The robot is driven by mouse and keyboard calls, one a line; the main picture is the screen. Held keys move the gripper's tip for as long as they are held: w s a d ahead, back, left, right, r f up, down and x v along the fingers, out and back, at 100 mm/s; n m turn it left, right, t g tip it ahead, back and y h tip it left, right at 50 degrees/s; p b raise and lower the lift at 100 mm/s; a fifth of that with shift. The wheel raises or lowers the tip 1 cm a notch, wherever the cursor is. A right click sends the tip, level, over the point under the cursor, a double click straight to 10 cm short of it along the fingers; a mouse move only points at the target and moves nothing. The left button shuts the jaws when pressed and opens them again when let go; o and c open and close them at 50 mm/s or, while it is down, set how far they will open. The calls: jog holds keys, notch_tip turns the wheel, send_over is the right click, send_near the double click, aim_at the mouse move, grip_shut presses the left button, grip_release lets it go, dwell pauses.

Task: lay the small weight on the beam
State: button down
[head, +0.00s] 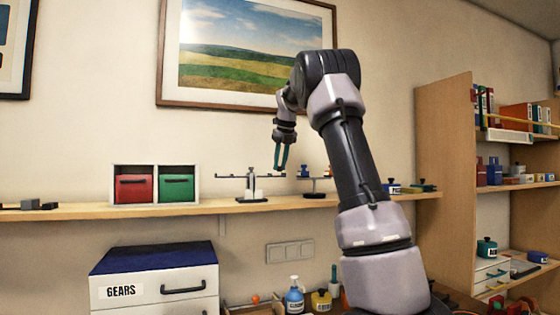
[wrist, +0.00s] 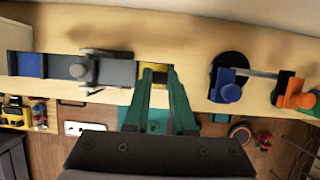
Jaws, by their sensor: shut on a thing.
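The beam (head: 235,176) is a thin dark bar on an upright stand with a dark base on the wall shelf. In the wrist view the beam (wrist: 117,73) runs left to right, with a blue part at its left and a yellow patch by my fingers. My gripper (head: 281,168) has teal fingers pointing down at the beam's right end. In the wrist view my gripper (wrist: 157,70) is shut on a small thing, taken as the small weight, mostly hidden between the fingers. I cannot tell whether it touches the beam.
To the right stands a second stand (head: 318,180) with a bar. In the wrist view a blue weight (wrist: 229,92) and an orange weight (wrist: 299,99) show there. Red (head: 133,188) and green (head: 177,188) drawers stand at the left of the shelf (head: 80,212). A picture hangs behind.

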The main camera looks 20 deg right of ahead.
jog(key=c, duration=0.7)
grip_release()
jog(key=v, duration=1)
jog(key=s+a+n+y, duration=0.1)
jog(key=s+a+n, duration=0.1)
jog(key=s+n, duration=0.75)
jog(key=s+a+f+n+t, duration=0.1)
jog(key=s+a+f+n, duration=0.2)
jog(key=s+f+n, duration=0.3)
jog(key=s+a+f+n, duration=0.3)
jog(key=s+f+n, duration=0.4)
jog(key=s+n, duration=0.2)
jog(key=s+a+f+n+t, duration=0.1)
jog(key=s+a+f+n, duration=0.3)
jog(key=s+f+n, duration=0.3)
jog(key=shift+s+f+n+t+y, duration=0.15)
jog(key=shift+s+n+t+y, duration=0.2)
jog(key=shift+s, duration=1.3)
